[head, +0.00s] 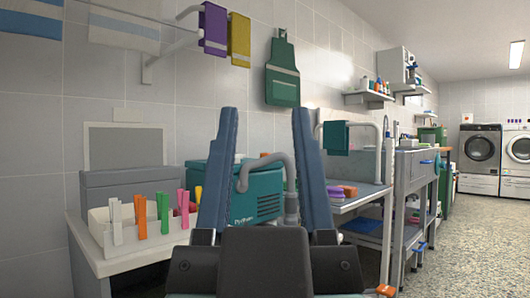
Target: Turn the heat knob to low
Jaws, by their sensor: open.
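My gripper (264,112) stands upright in the middle of the head view, with its two blue-grey fingers wide apart and nothing between the tips. Behind it, on the left counter, sits a teal machine (200,178) with a grey hose (254,162) arching over its front. The left finger covers part of the machine. Pale lettering shows low on its front. I cannot make out a heat knob or its setting; any knob is hidden or too small to tell.
A white box (128,230) with several coloured clothes pegs stands on the counter (92,255) at left. A grooming table (358,192) with a towel-hung frame stands right of my gripper. Washing machines (480,146) are at the back right. Speckled floor (480,245) is clear at right.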

